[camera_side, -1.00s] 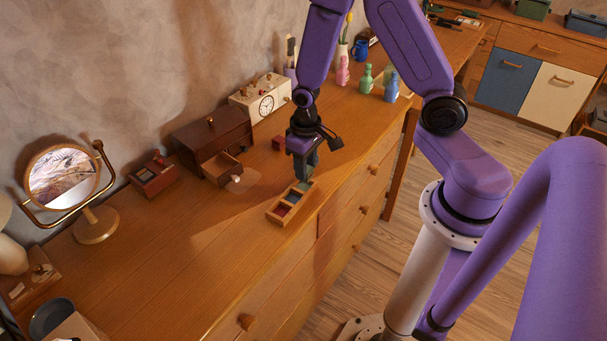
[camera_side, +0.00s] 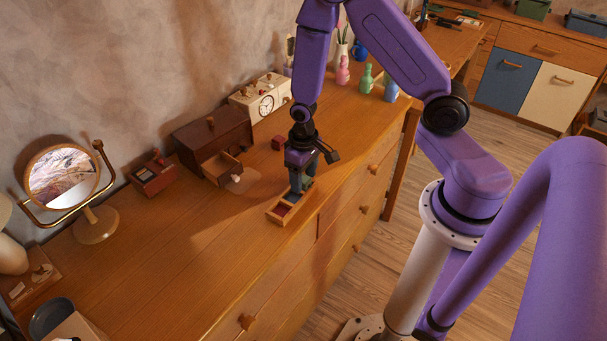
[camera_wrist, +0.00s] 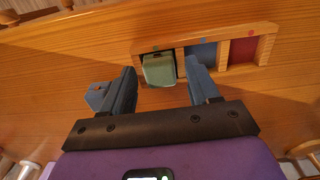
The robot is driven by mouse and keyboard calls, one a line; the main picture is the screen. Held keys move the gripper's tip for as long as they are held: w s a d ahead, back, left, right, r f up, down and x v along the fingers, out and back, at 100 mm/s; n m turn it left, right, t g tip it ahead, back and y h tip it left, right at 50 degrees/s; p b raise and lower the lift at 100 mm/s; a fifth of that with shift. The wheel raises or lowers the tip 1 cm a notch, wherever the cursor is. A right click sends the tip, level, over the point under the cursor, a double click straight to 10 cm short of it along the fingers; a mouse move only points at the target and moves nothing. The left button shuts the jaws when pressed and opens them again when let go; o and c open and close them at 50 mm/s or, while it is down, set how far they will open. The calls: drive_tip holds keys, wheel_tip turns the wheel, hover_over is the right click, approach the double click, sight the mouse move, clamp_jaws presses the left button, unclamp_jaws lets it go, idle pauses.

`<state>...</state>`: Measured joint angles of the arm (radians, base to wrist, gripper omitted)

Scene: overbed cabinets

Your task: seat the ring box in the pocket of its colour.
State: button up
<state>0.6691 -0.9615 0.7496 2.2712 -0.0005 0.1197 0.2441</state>
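The green ring box (camera_wrist: 159,70) is at the green-marked end pocket of a three-pocket wooden tray (camera_wrist: 262,31). It looks slightly tilted and covers part of the pocket's front wall; I cannot tell whether it sits fully down. The blue pocket (camera_wrist: 203,54) and red pocket (camera_wrist: 241,51) look empty. My gripper (camera_wrist: 163,88) is open, with one finger on each side of the box and small gaps visible. In the side view, my gripper (camera_side: 297,186) is low over the tray (camera_side: 274,216), and the box (camera_side: 308,183) shows partly behind the fingers.
A small red box (camera_side: 278,142) lies behind the tray. A brown chest with an open drawer (camera_side: 222,167), a clock (camera_side: 266,105) and a mirror (camera_side: 62,176) stand along the wall. The dresser top (camera_side: 180,255) left of the tray is clear.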

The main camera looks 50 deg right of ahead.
sight(303, 179)
drive_tip(key=shift+r, duration=0.15)
wheel_tip(303, 179, up, 11)
drive_tip(key=s+a+r+n, duration=0.2)
drive_tip(key=s+r+n, duration=0.3)
drive_tip(key=s, duration=0.5)
drive_tip(key=s+a+r+n, duration=0.3)
drive_tip(key=s+r+n, duration=0.2)
drive_tip(key=s, duration=0.5)
drive_tip(key=shift+s+a+r+n, duration=0.3)
drive_tip(key=shift+s+n, duration=0.05)
drive_tip(key=shift+n, duration=0.65)
